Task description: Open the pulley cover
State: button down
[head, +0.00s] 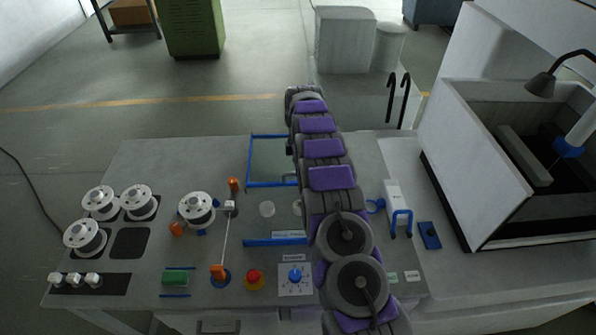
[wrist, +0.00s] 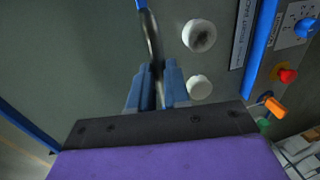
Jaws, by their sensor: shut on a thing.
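The blue-edged pulley cover (head: 249,162) is on the bench panel in the head view, partly hidden by my arm. I cannot tell from this view how far it is swung. In the wrist view my gripper (wrist: 154,82) has its two blue fingers shut on a dark, curved bar (wrist: 152,40), which looks like the cover's handle and has a blue end at the top. My gripper is hidden behind my arm in the head view.
A blue bar (head: 274,242) lies below the pulleys, above a blue knob (head: 295,275) and a red button (head: 254,279). Spools (head: 197,207) and a thin rod stand to the left. A white open-fronted machine housing (head: 468,170) stands at the right.

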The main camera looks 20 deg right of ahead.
jog(key=shift+w+d, duration=0.4)
jog(key=shift+w, duration=0.15)
jog(key=c, duration=1.1)
grip_release()
jog(key=shift+d, duration=0.2)
jog(key=shift+a, duration=0.15)
